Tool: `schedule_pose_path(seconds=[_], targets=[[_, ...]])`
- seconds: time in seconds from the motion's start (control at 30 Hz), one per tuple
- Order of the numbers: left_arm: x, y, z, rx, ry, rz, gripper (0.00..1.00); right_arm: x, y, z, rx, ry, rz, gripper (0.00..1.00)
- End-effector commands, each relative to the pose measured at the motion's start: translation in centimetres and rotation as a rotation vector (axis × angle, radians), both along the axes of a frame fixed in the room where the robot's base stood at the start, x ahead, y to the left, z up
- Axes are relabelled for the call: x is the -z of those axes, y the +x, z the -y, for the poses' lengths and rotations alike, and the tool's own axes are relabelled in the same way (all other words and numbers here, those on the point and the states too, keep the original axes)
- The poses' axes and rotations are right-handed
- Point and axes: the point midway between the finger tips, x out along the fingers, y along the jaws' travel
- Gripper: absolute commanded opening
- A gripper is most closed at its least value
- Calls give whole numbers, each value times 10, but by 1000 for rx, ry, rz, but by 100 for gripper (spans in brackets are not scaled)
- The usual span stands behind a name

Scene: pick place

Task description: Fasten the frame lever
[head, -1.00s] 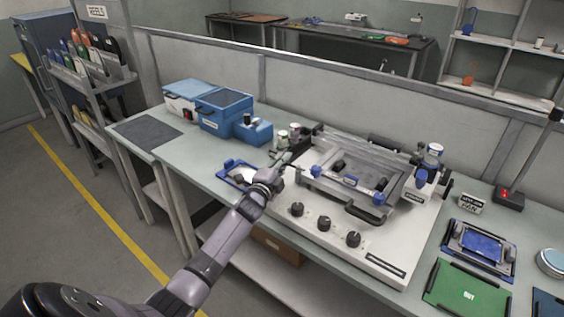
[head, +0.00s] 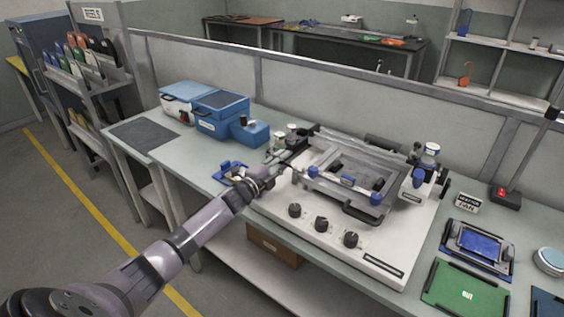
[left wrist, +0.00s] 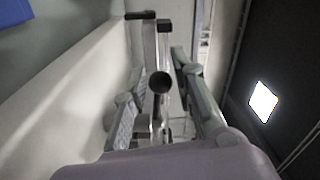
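The grey printing frame (head: 345,175) lies on the white press base (head: 325,240), with blue knobs along its near side. My left gripper (head: 285,162) is at the frame's left end, close to the black-and-grey clamp parts there. In the left wrist view, my two grey fingers (left wrist: 160,105) are spread apart. A metal lever (left wrist: 150,50) with a round black knob (left wrist: 160,83) shows between them. I cannot tell whether either finger touches it. The head view does not show the lever clearly behind my gripper. My right gripper is not in view.
A blue tray (head: 226,172) lies just left of my left gripper. Blue boxes (head: 220,113) stand behind it on the bench. A blue-topped clamp (head: 417,180) stands at the frame's right end. A green board (head: 465,290) lies at front right. The low partition bounds the back.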

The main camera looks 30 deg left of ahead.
Motion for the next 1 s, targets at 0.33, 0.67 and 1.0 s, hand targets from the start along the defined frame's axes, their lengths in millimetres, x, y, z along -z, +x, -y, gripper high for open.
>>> schedule_pose_path(seconds=[0.33, 0.67, 1.0], targets=[[0, 0, -1, -2, 1, 0, 38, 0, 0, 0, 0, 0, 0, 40], [2, -17, -3, -3, 0, -3, 38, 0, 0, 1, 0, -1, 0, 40], [5, -74, -7, -2, 0, -4, 38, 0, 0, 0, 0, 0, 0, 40]])
